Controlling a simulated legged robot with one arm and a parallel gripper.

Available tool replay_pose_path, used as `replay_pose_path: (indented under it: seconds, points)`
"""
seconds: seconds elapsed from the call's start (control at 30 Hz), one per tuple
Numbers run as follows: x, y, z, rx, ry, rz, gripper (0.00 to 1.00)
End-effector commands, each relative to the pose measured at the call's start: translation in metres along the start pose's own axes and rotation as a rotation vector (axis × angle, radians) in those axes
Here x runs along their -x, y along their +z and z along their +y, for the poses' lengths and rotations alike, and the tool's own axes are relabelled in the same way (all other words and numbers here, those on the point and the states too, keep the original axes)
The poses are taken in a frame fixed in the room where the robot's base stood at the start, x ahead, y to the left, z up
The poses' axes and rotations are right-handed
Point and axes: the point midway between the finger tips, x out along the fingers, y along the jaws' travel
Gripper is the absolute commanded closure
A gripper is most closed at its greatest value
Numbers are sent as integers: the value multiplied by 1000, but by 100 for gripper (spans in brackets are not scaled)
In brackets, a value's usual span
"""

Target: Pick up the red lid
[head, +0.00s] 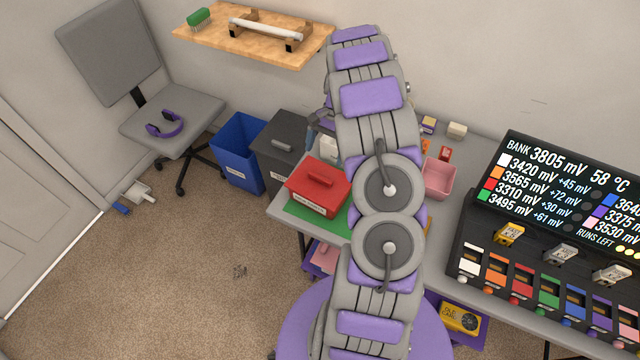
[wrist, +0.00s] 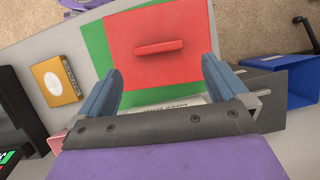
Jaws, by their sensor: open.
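The red lid (head: 318,187) with a raised bar handle sits on a box with a white label, on a green mat (head: 300,218) at the left end of the grey table. In the wrist view the red lid (wrist: 178,48) lies ahead of the fingers, its handle (wrist: 158,47) running across the picture. My gripper (wrist: 162,78) is open and empty, with its blue fingers spread at the near side of the lid. In the head view my arm hides most of the gripper.
A black bin (head: 283,150) and a blue bin (head: 238,152) stand beyond the table's left end. A pink container (head: 439,178) sits right of my arm. A large display unit (head: 560,200) fills the table's right. A yellow box (wrist: 56,80) lies left of the mat.

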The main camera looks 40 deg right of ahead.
Motion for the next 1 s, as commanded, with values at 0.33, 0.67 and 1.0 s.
replay_pose_path:
  seconds: [0.33, 0.67, 1.0]
  points:
    - [-35, 1, 1, -1, 1, 1, 0]
    - [-78, -4, 4, -2, 3, -3, 0]
    - [-85, -3, 3, -1, 1, 0, 0]
